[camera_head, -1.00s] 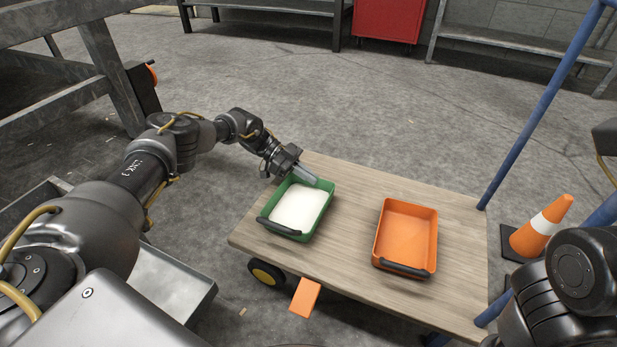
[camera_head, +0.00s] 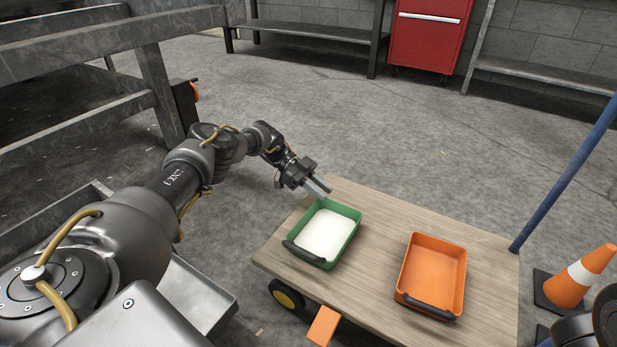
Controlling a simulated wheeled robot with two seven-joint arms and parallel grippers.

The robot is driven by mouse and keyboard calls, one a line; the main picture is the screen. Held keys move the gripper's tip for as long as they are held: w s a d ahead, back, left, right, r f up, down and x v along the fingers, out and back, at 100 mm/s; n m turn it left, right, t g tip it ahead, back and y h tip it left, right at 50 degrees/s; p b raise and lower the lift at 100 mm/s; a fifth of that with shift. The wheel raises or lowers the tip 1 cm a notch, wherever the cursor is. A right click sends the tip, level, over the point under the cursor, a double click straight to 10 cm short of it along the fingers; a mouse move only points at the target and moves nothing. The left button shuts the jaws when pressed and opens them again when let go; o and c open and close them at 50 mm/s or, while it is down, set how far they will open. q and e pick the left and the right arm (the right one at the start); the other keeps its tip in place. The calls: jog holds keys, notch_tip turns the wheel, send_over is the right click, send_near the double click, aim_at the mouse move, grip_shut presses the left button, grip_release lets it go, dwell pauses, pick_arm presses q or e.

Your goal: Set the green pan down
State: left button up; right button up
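The green pan (camera_head: 345,247) sits flat on the wooden deck of a cart, with its dark handle toward me at the near left. A flat white layer (camera_head: 325,233) covers its floor. My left gripper (camera_head: 321,190) is at the pan's far left corner, with its fingers pointing down and right toward the rim. Two fingers show with a narrow gap, and nothing shows between them. Whether a fingertip still touches the rim is hard to tell. My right gripper is out of view.
An orange pan (camera_head: 435,272) with a dark handle stands on the deck (camera_head: 375,290), to the right of the green one. A blue cart post (camera_head: 565,175) and a traffic cone (camera_head: 575,280) are at the right. Bare deck lies between the pans.

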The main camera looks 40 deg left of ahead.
pick_arm(q)
jog(key=v, duration=0.4)
jog(key=shift+a+r, duration=0.1)
jog(key=shift+a, duration=0.2)
jog(key=shift+a+r, duration=0.3)
jog(key=shift+a, duration=0.35)
